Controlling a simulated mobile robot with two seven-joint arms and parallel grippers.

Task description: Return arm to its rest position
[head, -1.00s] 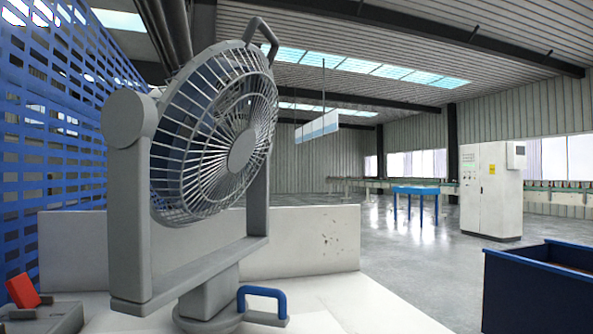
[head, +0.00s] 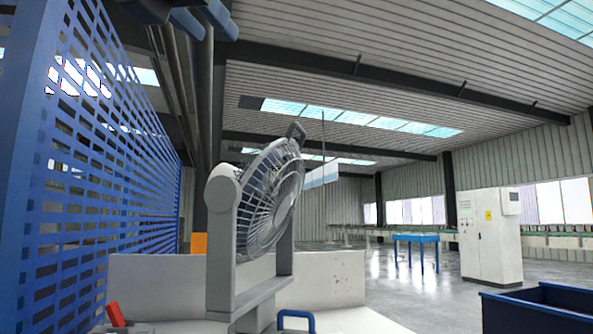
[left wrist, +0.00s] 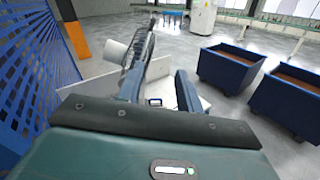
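My left gripper (left wrist: 158,90) shows in the left wrist view. Its two blue-grey fingers stand apart with a gap between them, and nothing is held. Beyond the fingers is a pale work surface with a grey caged fan, well ahead of the gripper and not touched. I cannot make out the gripper's fingers clearly in the head view. My right gripper is in neither view. No amber bottles are visible.
The fan (head: 268,205) stands on the white surface, with a blue handle (head: 296,313) and a red part (head: 115,313) nearby. Blue mesh fencing (head: 90,180) rises at left. A blue bin (head: 540,308) is at right. Open floor lies beyond, before a white cabinet (head: 488,235).

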